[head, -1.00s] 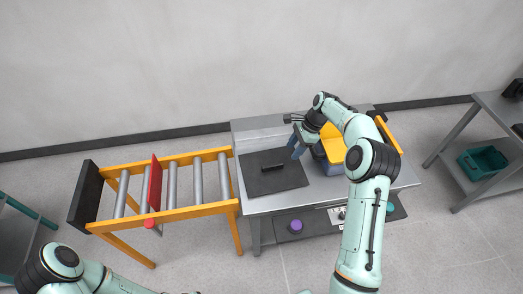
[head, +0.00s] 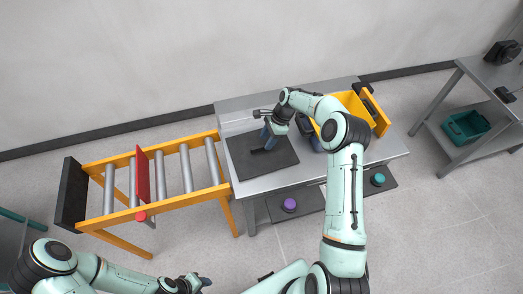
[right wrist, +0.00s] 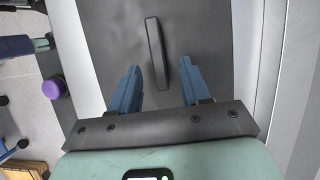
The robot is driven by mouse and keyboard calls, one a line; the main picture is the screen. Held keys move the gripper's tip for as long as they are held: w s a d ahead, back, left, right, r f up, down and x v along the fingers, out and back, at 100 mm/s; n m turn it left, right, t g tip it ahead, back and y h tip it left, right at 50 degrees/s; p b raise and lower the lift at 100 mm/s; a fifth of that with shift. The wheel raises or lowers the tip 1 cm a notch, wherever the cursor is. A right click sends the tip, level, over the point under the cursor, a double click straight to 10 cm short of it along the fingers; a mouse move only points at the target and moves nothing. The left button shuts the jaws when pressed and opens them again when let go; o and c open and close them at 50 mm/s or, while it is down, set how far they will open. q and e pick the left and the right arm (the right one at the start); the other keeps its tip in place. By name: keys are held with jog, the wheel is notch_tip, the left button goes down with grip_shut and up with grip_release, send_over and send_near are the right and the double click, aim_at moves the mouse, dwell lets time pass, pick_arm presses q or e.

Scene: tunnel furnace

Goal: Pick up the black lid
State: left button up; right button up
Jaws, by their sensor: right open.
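The black lid (head: 285,160) is a flat dark square plate with a raised bar handle, lying on the left part of the grey table (head: 300,178). In the right wrist view the lid (right wrist: 205,30) fills the middle, and its handle (right wrist: 155,53) stands up ahead of the fingertips. My right gripper (head: 268,138) is over the lid, close to the handle. Its two blue fingers (right wrist: 160,78) are apart and empty, with the handle's near end lying between their lines. My left gripper (head: 195,282) is low at the bottom edge, away from the table; its jaws are unclear.
A yellow bin (head: 378,122) stands on the table right of the lid, partly behind my right arm. A roller conveyor (head: 160,210) with a red panel (head: 143,176) adjoins on the left. A purple knob (head: 290,205) and a teal knob (head: 378,180) sit below the tabletop.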

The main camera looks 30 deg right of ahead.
aim_at(264, 145)
jog(key=x, duration=0.3)
jog(key=shift+a+f, duration=0.1)
jog(key=shift+s, duration=0.1)
grip_shut()
